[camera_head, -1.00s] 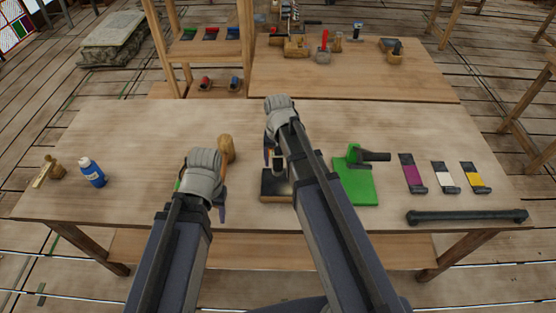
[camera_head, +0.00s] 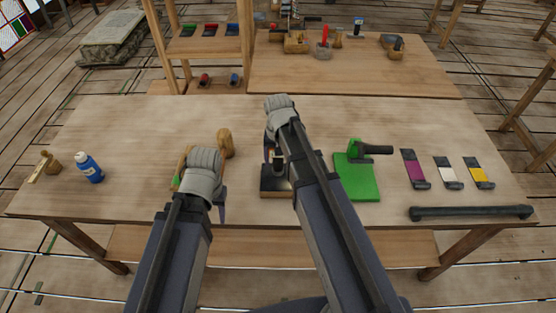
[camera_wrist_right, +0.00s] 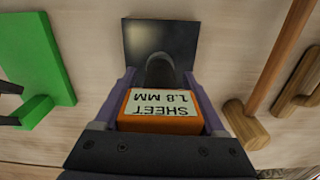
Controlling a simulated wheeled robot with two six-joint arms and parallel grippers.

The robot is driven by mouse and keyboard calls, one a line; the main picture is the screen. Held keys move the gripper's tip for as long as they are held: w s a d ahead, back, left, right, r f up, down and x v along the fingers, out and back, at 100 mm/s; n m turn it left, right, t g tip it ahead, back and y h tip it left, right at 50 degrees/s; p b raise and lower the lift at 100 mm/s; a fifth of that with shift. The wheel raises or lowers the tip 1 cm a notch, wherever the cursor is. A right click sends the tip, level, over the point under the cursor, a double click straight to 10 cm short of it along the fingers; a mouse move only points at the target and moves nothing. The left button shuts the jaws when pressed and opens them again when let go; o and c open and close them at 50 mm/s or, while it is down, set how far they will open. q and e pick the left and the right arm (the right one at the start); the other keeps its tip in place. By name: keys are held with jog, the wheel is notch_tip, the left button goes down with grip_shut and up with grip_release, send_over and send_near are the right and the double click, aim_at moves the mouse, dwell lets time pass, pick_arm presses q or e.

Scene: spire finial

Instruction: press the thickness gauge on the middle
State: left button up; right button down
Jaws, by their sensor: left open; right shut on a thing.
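My right gripper (camera_wrist_right: 162,92) is shut on the thickness gauge (camera_wrist_right: 160,112), an orange block labelled "SHEET 1.8 MM" with a dark rounded end. In the right wrist view that end overlaps a dark square plate (camera_wrist_right: 160,38); I cannot tell whether they touch. In the head view the dark plate (camera_head: 274,184) sits on a wooden base at the table's middle, beside my right gripper (camera_head: 272,153), whose arm partly hides it and the gauge. My left gripper (camera_head: 200,192) is open, left of the plate, its jaws mostly hidden behind the wrist.
A wooden mallet (camera_head: 226,143) lies just beyond my left gripper. A green plate (camera_head: 357,182) with a green-and-dark tool (camera_head: 368,149) is right of the plate. Purple (camera_head: 413,168), white and yellow samples and a dark bar (camera_head: 470,213) lie further right. A blue bottle (camera_head: 89,168) stands left.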

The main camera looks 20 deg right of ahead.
jog(key=shift+f+b, duration=1.3)
jog(key=shift+f, duration=0.1)
dwell(0.9)
jog(key=shift+r, duration=0.1)
notch_tip(320, 180, up, 5)
jog(key=p, duration=0.5)
jog(key=shift+f, duration=0.25)
dwell(0.8)
jog(key=shift+f+b, duration=2.2)
jog(key=shift+b, duration=0.15)
